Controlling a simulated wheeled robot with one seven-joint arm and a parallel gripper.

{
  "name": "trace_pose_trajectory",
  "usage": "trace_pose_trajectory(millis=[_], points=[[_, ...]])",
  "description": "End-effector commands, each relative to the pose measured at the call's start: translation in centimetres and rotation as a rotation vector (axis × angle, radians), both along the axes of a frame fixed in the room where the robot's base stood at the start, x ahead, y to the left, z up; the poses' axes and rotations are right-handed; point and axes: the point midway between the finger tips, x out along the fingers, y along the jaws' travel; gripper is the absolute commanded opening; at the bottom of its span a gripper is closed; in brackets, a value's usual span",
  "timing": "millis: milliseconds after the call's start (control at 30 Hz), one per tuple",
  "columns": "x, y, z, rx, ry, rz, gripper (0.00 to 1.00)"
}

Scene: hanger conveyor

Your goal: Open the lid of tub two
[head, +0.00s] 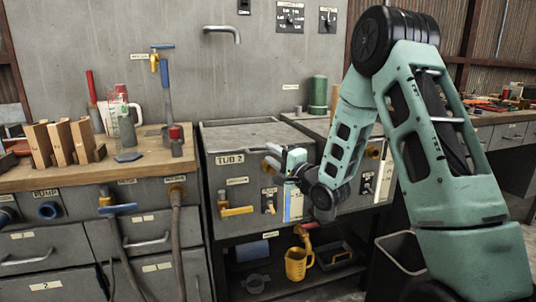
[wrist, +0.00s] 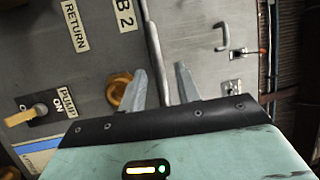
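Tub two is a grey metal box with a "TUB 2" label (head: 230,159) on its front, in the middle of the head view. Its flat grey lid (head: 245,135) is down. My gripper (head: 271,156) is at the tub's upper front edge, right of the label. In the wrist view my gripper (wrist: 163,88) has its two pale fingers apart with nothing clamped between them.
An orange round fitting (wrist: 120,92) and a pump switch (wrist: 38,112) are on the tub front. A yellow valve (head: 237,210) sits lower. A wooden-topped bench (head: 60,175) stands left. A yellow jug (head: 297,264) is on the shelf below, and a wall spout (head: 222,31) is above.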

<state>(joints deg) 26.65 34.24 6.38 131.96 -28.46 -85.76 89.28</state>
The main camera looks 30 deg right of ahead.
Motion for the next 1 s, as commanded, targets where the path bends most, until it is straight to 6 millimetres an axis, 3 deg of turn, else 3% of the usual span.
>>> trace_pose_trajectory(millis=[200,533,667,1000], points=[[2.1,0.3,0.3,0.0,-0.001,0.001,0.33],[2.4,0.3,0.4,0.0,0.0,0.0,0.33],[2.4,0.3,0.4,0.0,0.0,0.0,0.0],[2.4,0.2,1.0,0.002,0.009,0.0,0.0]])
